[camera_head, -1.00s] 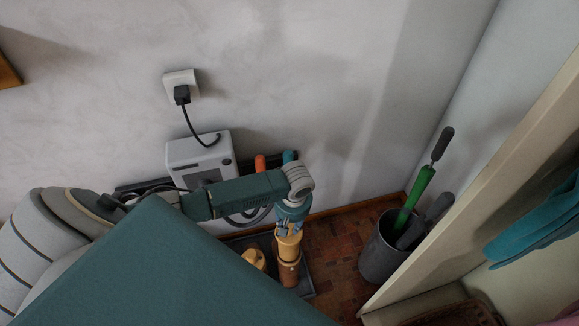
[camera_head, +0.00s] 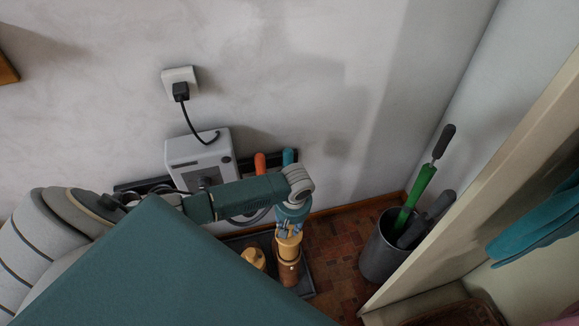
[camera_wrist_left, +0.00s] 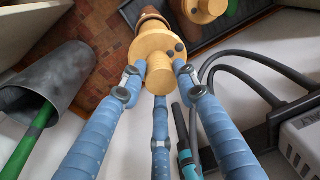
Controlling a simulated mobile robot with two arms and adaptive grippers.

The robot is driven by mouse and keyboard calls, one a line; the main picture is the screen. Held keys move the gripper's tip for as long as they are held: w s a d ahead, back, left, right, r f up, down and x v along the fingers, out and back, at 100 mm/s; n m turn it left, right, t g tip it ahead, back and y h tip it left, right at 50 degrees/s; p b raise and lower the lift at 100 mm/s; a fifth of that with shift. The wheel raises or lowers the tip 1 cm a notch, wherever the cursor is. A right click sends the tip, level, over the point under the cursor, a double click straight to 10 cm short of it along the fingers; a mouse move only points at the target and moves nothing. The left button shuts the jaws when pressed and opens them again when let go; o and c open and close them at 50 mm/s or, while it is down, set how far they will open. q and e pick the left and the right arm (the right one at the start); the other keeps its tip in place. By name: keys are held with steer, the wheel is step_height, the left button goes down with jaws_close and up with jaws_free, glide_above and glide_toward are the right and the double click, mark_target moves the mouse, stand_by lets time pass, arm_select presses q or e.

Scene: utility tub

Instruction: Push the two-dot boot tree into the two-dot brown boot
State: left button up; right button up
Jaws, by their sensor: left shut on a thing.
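The two-dot boot tree (camera_wrist_left: 155,48) is pale wood, with a round knob and a disc bearing two dark dots. My left gripper (camera_wrist_left: 160,74) has its blue fingers shut around the knob. In the head view the gripper (camera_head: 290,228) points down, with the tree (camera_head: 289,246) upright below it. The brown boot (camera_head: 288,274) stands directly under the tree, whose lower part is hidden in it. Only a little of the boot (camera_wrist_left: 150,13) shows past the disc in the wrist view. I cannot make out its dots clearly. My right gripper is out of view.
A second wooden boot tree (camera_head: 254,257) stands close to the left, on the same dark tray (camera_head: 306,287). A grey bin (camera_head: 377,254) with a green-handled tool stands right. A pale box (camera_head: 199,160) with a cable is by the wall. Tiled floor is clear between tray and bin.

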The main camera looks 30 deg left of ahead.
mark_target(289, 241)
arm_select(q)
steer(key=shift+f+b, duration=1)
steer(key=shift+f, duration=0.85)
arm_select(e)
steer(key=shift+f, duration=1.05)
arm_select(q)
steer(key=shift+f, duration=0.15)
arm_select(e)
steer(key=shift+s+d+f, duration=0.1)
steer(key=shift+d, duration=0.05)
arm_select(q)
steer(key=shift+f, duration=0.1)
steer(key=shift+f+b, duration=0.2)
steer(key=shift+b, duration=0.1)
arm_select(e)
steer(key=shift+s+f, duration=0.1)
arm_select(q)
steer(key=shift+a+f+b, duration=0.1)
steer(key=shift+f+b, duration=0.25)
steer(key=shift+f, duration=0.3)
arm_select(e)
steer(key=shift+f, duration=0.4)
arm_select(q)
steer(key=shift+f, duration=0.3)
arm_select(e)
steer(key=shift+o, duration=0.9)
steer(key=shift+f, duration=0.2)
